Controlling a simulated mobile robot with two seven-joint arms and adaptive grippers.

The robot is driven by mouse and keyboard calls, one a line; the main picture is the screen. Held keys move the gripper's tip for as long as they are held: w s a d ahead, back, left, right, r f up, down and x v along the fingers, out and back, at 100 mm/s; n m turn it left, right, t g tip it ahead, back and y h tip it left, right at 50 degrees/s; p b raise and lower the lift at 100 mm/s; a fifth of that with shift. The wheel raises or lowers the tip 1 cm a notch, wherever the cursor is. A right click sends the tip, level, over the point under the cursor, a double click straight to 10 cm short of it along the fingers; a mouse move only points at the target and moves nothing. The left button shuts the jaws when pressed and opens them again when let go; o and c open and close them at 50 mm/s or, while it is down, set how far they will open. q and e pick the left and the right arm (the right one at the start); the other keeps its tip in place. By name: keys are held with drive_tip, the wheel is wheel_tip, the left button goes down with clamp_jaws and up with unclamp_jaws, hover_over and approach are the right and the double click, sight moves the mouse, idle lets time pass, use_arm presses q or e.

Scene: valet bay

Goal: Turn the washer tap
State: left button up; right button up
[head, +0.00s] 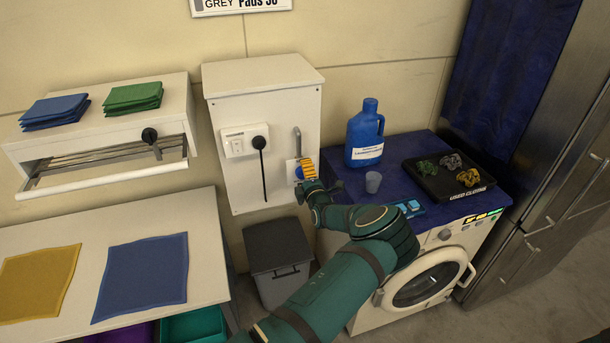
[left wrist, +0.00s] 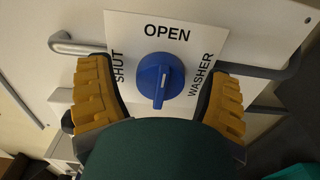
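The washer tap is a blue round knob (left wrist: 160,80) on a white plate (left wrist: 125,32) marked OPEN at the top, SHUT at the left and WASHER at the right in the left wrist view. A raised ridge on the knob runs roughly up and down there. In the head view a bit of the blue knob (head: 298,173) shows on the white wall box, partly hidden by my gripper. My left gripper (left wrist: 158,92) is open, one yellow-padded finger on each side of the knob, with gaps. It also shows in the head view (head: 309,175). My right gripper is in neither view.
A washing machine (head: 452,255) stands right of the box, with a blue jug (head: 364,135), a grey cup (head: 373,182) and a black tray (head: 430,184) on top. A grey bin (head: 277,245) stands below the box. Bent metal pipes flank the plate.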

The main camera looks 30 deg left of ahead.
use_arm(q)
drive_tip(key=v, duration=1.2)
drive_tip(key=shift+s, duration=0.1)
